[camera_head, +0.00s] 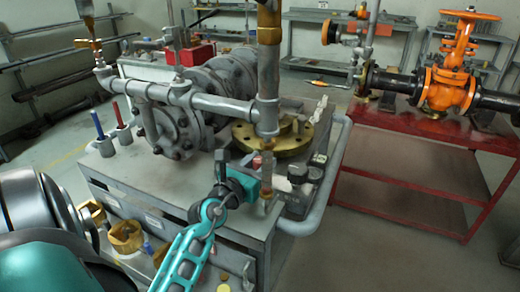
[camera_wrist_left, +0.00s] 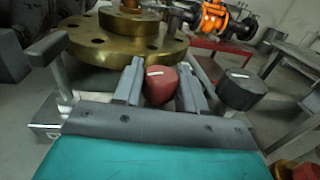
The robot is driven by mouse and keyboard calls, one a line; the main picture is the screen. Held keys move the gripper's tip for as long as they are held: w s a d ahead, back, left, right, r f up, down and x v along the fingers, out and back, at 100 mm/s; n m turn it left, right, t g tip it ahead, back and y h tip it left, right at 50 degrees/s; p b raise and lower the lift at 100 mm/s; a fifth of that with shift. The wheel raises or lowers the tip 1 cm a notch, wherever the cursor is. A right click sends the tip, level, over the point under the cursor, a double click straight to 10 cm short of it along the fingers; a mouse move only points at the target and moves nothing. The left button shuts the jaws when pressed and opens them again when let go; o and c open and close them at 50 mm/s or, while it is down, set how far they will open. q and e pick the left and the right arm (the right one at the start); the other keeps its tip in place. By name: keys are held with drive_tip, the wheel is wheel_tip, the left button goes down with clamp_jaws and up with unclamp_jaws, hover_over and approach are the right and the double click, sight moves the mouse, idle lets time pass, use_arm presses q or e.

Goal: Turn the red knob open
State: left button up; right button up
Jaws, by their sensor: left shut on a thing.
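The red knob (camera_wrist_left: 161,86) shows in the left wrist view, between the two grey fingers of my left gripper (camera_wrist_left: 160,80). The fingers are shut on its sides. A pale line marks the knob's top face. My right gripper is not in view.
A dark round knob (camera_wrist_left: 241,90) stands just right of the fingers. A brass flange (camera_head: 285,138) lies close behind, with grey piping (camera_head: 220,105) above the bench. A grey rail (camera_head: 325,190) curves around the bench's right side. A red table (camera_head: 425,140) carries an orange valve (camera_head: 450,85).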

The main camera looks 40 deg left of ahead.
use_arm(q)
drive_tip(key=shift+y, duration=0.5)
drive_tip(key=o, duration=0.9)
drive_tip(key=shift+o, duration=0.2)
drive_tip(key=shift+s, duration=0.15)
drive_tip(key=v, duration=1.1)
drive_tip(key=shift+s, duration=0.1)
drive_tip(key=shift+s+d+r+b, duration=0.1)
drive_tip(key=shift+s+b, duration=0.3)
drive_tip(key=shift+s, duration=0.3)
